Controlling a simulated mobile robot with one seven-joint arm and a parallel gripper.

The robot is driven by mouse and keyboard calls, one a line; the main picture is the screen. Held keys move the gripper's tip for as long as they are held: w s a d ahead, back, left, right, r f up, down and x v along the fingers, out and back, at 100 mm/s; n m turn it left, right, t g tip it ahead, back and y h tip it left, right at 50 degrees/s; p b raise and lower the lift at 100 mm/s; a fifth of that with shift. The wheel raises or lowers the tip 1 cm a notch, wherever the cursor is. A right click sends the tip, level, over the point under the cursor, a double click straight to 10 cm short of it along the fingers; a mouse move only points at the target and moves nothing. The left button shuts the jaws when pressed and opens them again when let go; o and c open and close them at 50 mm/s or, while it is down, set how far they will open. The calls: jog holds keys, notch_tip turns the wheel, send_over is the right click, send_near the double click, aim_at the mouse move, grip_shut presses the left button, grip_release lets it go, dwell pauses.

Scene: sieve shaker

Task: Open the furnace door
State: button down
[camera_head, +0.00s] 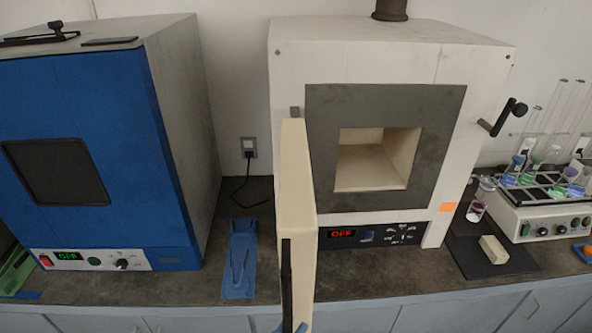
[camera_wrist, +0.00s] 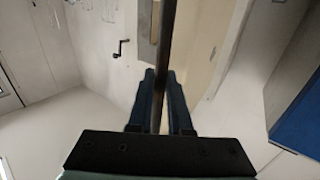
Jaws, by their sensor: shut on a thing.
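The white furnace (camera_head: 285,65) stands at centre right in the head view, with its square chamber (camera_head: 370,180) uncovered. Its cream door (camera_head: 298,190) is swung wide open and points out toward me from the left side of the opening. A dark bar handle (camera_head: 286,270) runs along the door's outer face. In the wrist view the dark handle bar (camera_wrist: 167,45) passes between the blue fingers of my gripper (camera_wrist: 160,85), which is shut on it. In the head view only a bit of my gripper shows at the bottom edge, by the door's lower end.
A blue oven (camera_head: 85,110) stands on the left. A blue tray with tweezers (camera_head: 239,262) lies on the counter between it and the furnace door. A dark mat (camera_head: 470,262) with a small block (camera_head: 494,249) and a shaker with flasks (camera_head: 545,215) are on the right.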

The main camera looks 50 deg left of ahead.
jog(key=shift+r, duration=0.1)
jog(key=c, duration=0.9)
grip_release()
jog(key=shift+w, duration=0.1)
jog(key=shift+o, duration=0.2)
jog(key=p+v, duration=0.1)
jog(key=v, duration=1.2)
jog(key=shift+a, duration=0.1)
